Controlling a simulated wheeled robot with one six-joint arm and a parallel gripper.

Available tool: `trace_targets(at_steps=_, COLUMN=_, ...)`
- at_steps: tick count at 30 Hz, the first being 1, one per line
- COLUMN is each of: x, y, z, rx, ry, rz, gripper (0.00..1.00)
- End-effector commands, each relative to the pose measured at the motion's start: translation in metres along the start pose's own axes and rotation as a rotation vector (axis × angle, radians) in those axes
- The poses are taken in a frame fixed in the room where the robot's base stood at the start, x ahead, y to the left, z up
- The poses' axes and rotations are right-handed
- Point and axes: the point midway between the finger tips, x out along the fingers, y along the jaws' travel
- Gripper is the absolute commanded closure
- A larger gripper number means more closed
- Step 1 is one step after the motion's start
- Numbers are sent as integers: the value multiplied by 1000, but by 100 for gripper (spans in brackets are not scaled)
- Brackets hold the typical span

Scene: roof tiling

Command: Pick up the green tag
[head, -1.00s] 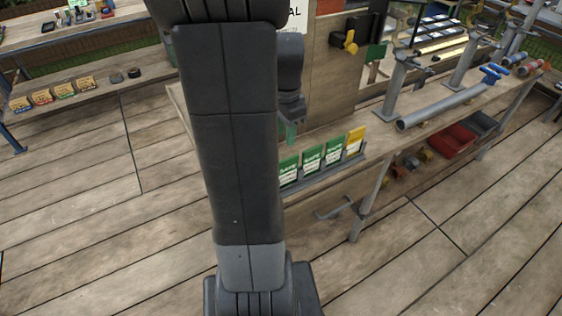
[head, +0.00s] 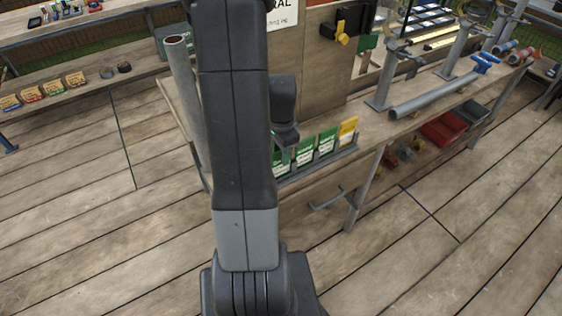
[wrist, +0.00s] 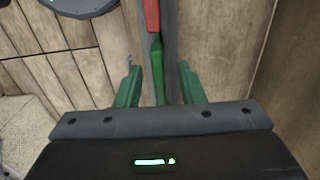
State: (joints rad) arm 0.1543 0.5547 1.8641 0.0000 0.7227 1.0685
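Green tags with white lettering stand upright in a row in a grey rack (head: 318,163) on the bench; two show clearly, a middle one (head: 305,150) and a right one (head: 327,141). Another at the left end is partly hidden by my arm and gripper. My gripper (head: 286,153) is low at the left end of the row. In the wrist view my gripper (wrist: 158,72) is open, its green fingers on either side of a green tag (wrist: 158,62) seen edge-on. Gaps show on both sides of that tag. A red piece (wrist: 152,14) lies beyond it in line.
A yellow tag (head: 348,130) stands at the row's right end. A wooden panel (head: 310,70) rises behind the rack. A grey pipe (head: 430,101) lies on the bench to the right, with red (head: 443,129) and grey bins below. A drawer handle (head: 327,201) is below the rack.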

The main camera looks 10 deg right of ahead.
Motion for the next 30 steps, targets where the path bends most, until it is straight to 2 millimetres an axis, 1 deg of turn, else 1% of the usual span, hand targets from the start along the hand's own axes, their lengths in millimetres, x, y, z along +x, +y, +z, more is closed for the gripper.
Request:
trace_targets(at_steps=7, x=2, y=0, z=0, rx=0, ry=0, rz=0, gripper=65)
trace_targets(at_steps=8, x=2, y=0, z=0, rx=0, ry=0, rz=0, gripper=66)
trace_targets(at_steps=9, x=2, y=0, z=0, rx=0, ry=0, rz=0, gripper=74)
trace_targets(at_steps=13, x=2, y=0, z=0, rx=0, ry=0, rz=0, gripper=100)
trace_targets(at_steps=24, x=1, y=0, z=0, rx=0, ry=0, rz=-1, gripper=100)
trace_targets(at_steps=30, x=-11, y=-1, z=0, rx=0, ry=1, rz=-3, gripper=100)
